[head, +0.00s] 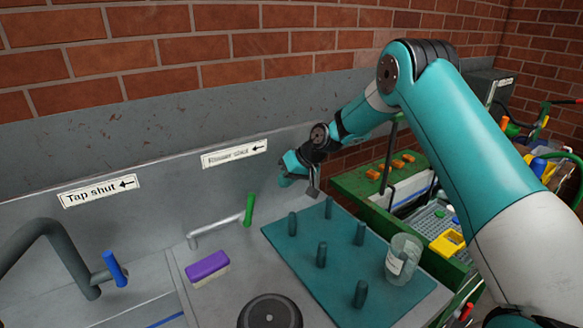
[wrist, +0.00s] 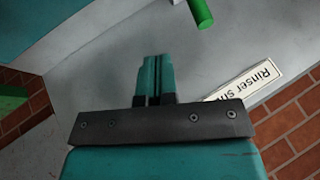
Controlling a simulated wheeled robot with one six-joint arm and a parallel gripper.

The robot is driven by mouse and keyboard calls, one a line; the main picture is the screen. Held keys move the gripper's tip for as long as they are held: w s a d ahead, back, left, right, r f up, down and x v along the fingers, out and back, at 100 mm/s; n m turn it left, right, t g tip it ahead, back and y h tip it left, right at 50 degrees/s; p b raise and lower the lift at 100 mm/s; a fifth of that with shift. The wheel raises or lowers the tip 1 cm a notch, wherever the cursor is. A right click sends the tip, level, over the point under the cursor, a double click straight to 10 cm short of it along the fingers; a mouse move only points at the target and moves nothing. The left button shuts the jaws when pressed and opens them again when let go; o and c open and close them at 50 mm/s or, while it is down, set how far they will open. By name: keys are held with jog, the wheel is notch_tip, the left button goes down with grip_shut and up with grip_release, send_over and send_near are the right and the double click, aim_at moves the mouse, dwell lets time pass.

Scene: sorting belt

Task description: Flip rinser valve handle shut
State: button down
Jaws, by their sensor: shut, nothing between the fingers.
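The rinser valve handle (head: 249,210) is a green lever standing nearly upright at the right end of a light grey pipe (head: 213,231). In the wrist view the green handle (wrist: 201,12) shows at the top edge, partly cut off. The "Rinser shut" label (head: 234,153), with an arrow pointing left, is on the grey back panel above it; the label (wrist: 262,79) also shows in the wrist view, partly hidden. My gripper (head: 286,181) is shut and empty, above and right of the handle, apart from it. Its closed teal fingers (wrist: 154,62) show in the wrist view.
A purple-topped brush or sponge (head: 207,265) lies below the pipe. A teal mat (head: 290,251) with several pegs and a clear cup (head: 403,260) lies to the right. A blue-handled tap (head: 115,268) stands at left under a "Tap shut" label (head: 98,190).

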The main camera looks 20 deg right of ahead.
aim_at(248, 209)
jog(key=w+a+f+p, duration=0.1)
jog(key=a+f+p, duration=0.1)
jog(key=a, duration=0.4)
jog(key=shift+w+f+p, duration=0.25)
jog(key=shift+f+p, duration=0.15)
jog(key=shift+p, duration=0.15)
jog(key=shift+d+r, duration=0.1)
